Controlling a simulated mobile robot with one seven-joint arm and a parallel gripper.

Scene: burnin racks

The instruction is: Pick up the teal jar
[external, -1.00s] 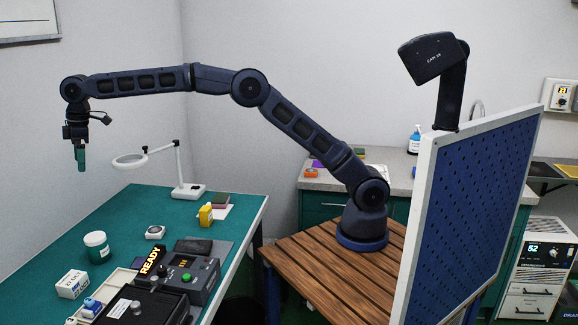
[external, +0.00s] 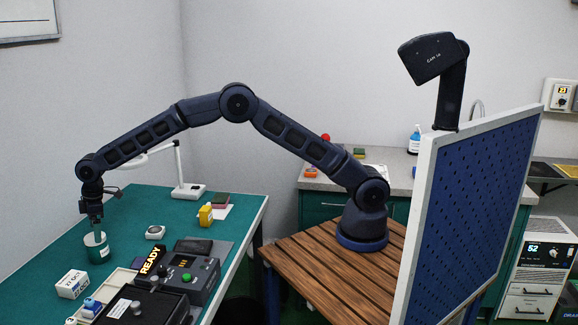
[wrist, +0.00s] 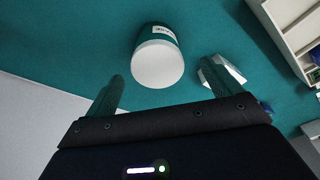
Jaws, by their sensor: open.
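The teal jar (external: 98,254) stands upright on the teal work table. It has a white lid and a white label, and it also shows in the wrist view (wrist: 165,38), lid toward the camera. My gripper (external: 95,233) points down over the jar in the external view, its teal fingers covering part of the lid. In the wrist view my gripper (wrist: 163,72) is open, with the jar in the gap between the fingers and a little beyond the tips. Nothing is held. I cannot tell whether the fingertips touch the jar.
A white box (external: 72,284) stands close in front of the jar. A black READY device (external: 190,278) and a cream tray (external: 120,281) are to the right. A magnifier lamp (external: 188,190) stands behind. A yellow object (external: 205,214) sits near the table's right edge.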

